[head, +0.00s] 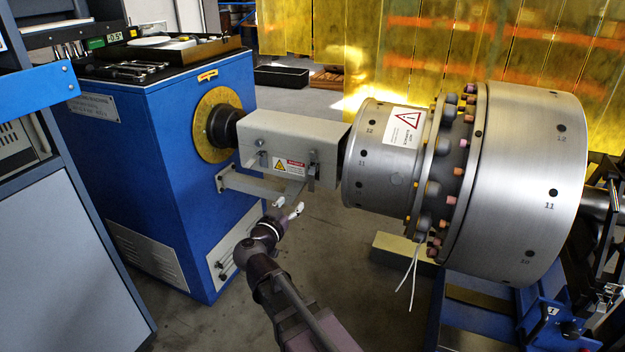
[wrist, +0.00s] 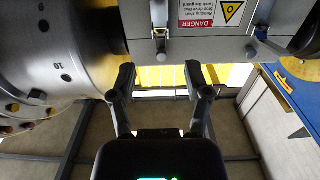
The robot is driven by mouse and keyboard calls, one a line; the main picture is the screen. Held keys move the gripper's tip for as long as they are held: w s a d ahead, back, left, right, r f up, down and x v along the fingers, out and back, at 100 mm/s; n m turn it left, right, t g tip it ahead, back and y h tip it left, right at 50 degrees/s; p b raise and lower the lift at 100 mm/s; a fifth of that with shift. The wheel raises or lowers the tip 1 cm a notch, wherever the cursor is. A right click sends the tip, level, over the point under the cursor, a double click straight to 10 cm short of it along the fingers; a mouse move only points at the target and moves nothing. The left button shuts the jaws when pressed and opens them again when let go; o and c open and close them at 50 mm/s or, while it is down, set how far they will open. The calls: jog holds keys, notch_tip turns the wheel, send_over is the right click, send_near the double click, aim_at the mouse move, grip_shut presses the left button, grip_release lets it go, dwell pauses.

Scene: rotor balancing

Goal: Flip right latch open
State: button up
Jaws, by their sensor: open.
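The grey guard box (head: 290,135) over the shaft carries a small latch near each end of its front face. The right latch (head: 311,178) is at the end nearer the rotor; it also shows in the wrist view (wrist: 161,46), beside the danger label. The left latch (head: 263,160) is near the blue machine. My gripper (head: 286,211) is below and in front of the box, its two fingers apart and empty. In the wrist view my gripper (wrist: 159,80) has the right latch just beyond its fingertips, roughly centred between them. I see no contact with it.
A large steel rotor (head: 530,185) with numbered holes stands close right of the box. A grey bracket (head: 262,189) runs under the box, near my gripper. The blue machine (head: 160,170) stands at left. White cables (head: 413,275) hang under the rotor. Open floor lies below.

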aim_at(311, 179)
jog(key=shift+w, duration=0.1)
jog(key=x, duration=1.3)
jog(key=shift+w+d, duration=0.1)
jog(key=shift+w, duration=0.2)
grip_shut()
